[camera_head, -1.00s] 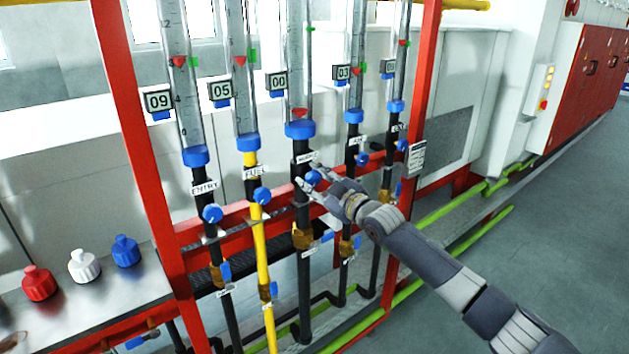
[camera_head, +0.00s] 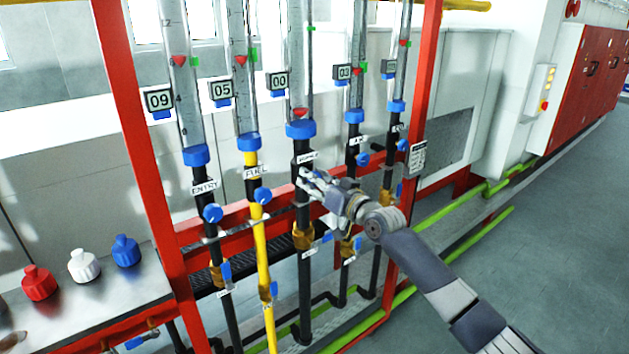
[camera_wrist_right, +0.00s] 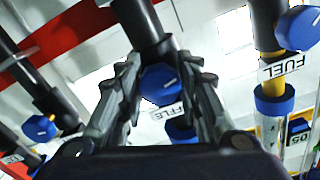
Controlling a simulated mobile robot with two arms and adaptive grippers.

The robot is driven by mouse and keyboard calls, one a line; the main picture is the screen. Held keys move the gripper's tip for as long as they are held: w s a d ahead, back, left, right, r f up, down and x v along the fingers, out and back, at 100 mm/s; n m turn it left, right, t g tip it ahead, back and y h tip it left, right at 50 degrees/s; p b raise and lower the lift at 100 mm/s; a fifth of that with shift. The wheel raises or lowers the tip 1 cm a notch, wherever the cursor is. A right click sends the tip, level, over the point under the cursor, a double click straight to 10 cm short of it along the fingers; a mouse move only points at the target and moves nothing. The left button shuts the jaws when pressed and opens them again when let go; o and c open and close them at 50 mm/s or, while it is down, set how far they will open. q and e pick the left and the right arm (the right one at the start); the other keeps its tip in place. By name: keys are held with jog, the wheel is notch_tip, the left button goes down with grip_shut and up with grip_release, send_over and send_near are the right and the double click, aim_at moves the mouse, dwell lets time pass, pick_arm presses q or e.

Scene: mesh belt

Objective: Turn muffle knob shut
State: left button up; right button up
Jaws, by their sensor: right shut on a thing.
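The muffle knob (camera_wrist_right: 160,84) is blue and round with a white pointer line, on a thick black pipe. In the wrist view it sits between the two fingers of my right gripper (camera_wrist_right: 160,88), which are shut on it. The upside-down label ending in "FFLE" shows beside it. In the head view my right gripper (camera_head: 306,181) is at the middle pipe just below its label (camera_head: 306,157) and hides the knob. The display (camera_head: 277,82) beside the middle tube reads 00. My left gripper is not in view.
The fuel knob (camera_head: 262,195) on the yellow pipe and the entry knob (camera_head: 212,213) are to the left. The air pipe's knob (camera_head: 362,159) is close on the right. Red frame posts (camera_head: 140,150) flank the pipes. Bottles (camera_head: 84,266) stand on the left bench.

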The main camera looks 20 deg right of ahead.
jog(key=m, duration=0.4)
jog(key=shift+r+m+p, duration=0.1)
jog(key=shift+m+p, duration=0.2)
jog(key=shift+p, duration=0.1)
jog(key=m+p, duration=0.2)
jog(key=m, duration=0.3)
jog(key=shift+r, duration=0.1)
jog(key=m+p, duration=0.2)
jog(key=m, duration=0.4)
jog(key=shift+r+p, duration=0.1)
jog(key=shift+p, duration=0.2)
jog(key=m+p, duration=0.2)
jog(key=m, duration=0.3)
jog(key=shift+p, duration=0.35)
jog(key=o, duration=1.1)
